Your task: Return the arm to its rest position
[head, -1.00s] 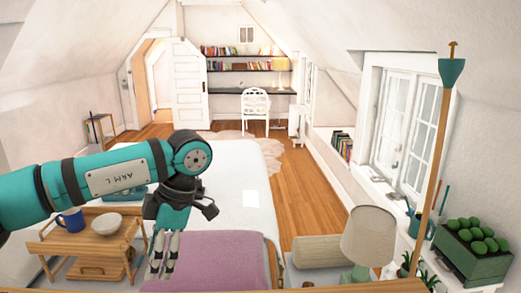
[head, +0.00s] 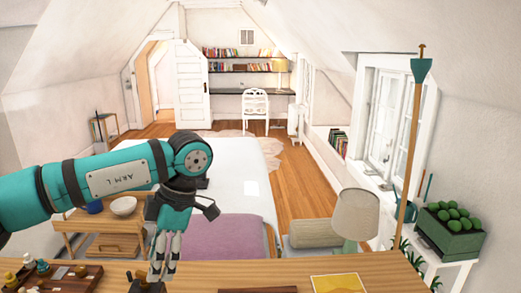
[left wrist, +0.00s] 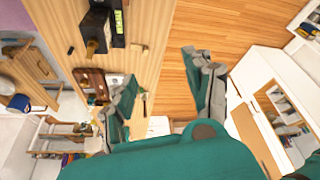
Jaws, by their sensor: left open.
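My left arm, teal and black, comes in from the left in the head view and is bent down at its wrist. My left gripper (head: 163,258) hangs with its fingers pointing down, open and empty, in front of the bed and over the far part of a wooden desk top. In the left wrist view, the two fingers of my left gripper (left wrist: 166,90) stand apart with nothing between them, and floor and desk edge show there. My right gripper is not in view.
The wooden desk top (head: 220,273) crosses the foreground, bearing a tray (head: 60,282) with small bottles and a yellow sheet (head: 338,283). Beyond are a bed (head: 235,180), a wooden cart (head: 105,222), a lamp (head: 355,215) and a planter (head: 452,238). Wood floor lies open right of the bed.

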